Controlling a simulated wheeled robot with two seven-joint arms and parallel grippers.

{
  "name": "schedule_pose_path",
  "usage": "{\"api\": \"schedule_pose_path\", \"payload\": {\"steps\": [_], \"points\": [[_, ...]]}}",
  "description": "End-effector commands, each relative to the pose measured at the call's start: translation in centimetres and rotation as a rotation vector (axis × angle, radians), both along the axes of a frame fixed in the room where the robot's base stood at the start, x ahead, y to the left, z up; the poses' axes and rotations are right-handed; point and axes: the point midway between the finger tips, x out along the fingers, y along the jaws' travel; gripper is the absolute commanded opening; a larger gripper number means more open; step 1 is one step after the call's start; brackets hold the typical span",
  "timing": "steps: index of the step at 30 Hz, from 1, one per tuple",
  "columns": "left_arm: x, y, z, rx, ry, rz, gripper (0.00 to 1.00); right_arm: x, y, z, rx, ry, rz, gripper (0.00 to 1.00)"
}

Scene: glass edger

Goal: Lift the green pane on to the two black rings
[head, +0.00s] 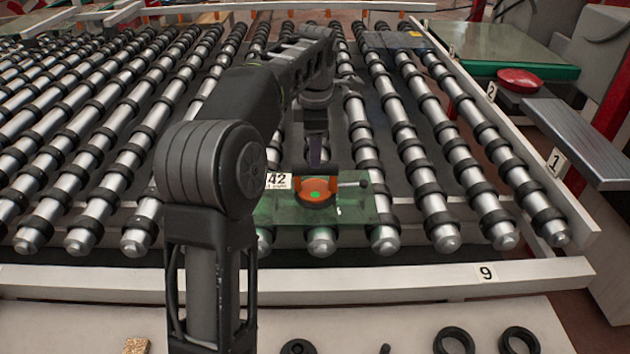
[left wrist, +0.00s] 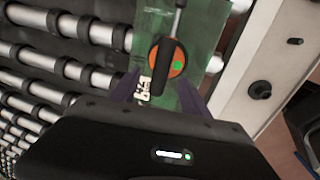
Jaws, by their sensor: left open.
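The green pane (head: 350,212) lies across the lower ends of several rollers. A lifter with a black handle and an orange disc (head: 318,192) sits on it, with a green spot on the disc. My left gripper (head: 317,160) is over the lifter. In the left wrist view its fingers (left wrist: 160,92) are apart, with the black handle (left wrist: 157,65) between and just beyond them; contact cannot be told. The pane also shows there (left wrist: 205,25). Two black rings, one (head: 453,341) left of the other (head: 519,341), lie on the pale front ledge. My right gripper is out of view.
A white rail (head: 400,279) marked 9 runs between the rollers and the ledge. A round black piece (head: 298,346), a small peg (head: 385,349) and a tan block (head: 136,345) are also on the ledge. A red disc (head: 519,80) lies at the right.

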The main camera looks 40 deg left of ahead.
Motion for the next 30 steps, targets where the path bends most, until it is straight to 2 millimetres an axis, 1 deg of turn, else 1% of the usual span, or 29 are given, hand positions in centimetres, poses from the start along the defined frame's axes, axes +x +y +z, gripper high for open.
{"api": "schedule_pose_path", "payload": {"steps": [3, 10, 19, 21, 23, 27, 30], "points": [[0.0, 0.1, -0.4, 0.0, 0.002, 0.0, 0.54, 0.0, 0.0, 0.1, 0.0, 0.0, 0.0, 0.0], [0.4, 0.2, -2.5, 0.0, 0.001, 0.0, 0.54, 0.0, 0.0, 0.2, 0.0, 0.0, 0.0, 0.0], [0.4, 0.3, -2.6, -0.001, 0.001, 0.0, 0.54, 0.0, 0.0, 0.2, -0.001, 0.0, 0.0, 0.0], [0.4, 0.3, -3.0, 0.0, 0.002, 0.0, 0.54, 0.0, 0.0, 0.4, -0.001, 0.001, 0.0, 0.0], [0.4, 0.3, -3.5, -0.001, 0.003, 0.0, 0.54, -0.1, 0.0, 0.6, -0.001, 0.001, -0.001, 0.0], [0.5, 0.4, -5.4, -0.001, 0.004, 0.0, 0.54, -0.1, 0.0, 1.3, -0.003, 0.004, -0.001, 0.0], [0.8, 0.5, -6.9, -0.001, 0.003, 0.0, 0.54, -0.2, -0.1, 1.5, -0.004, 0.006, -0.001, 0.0]]}}
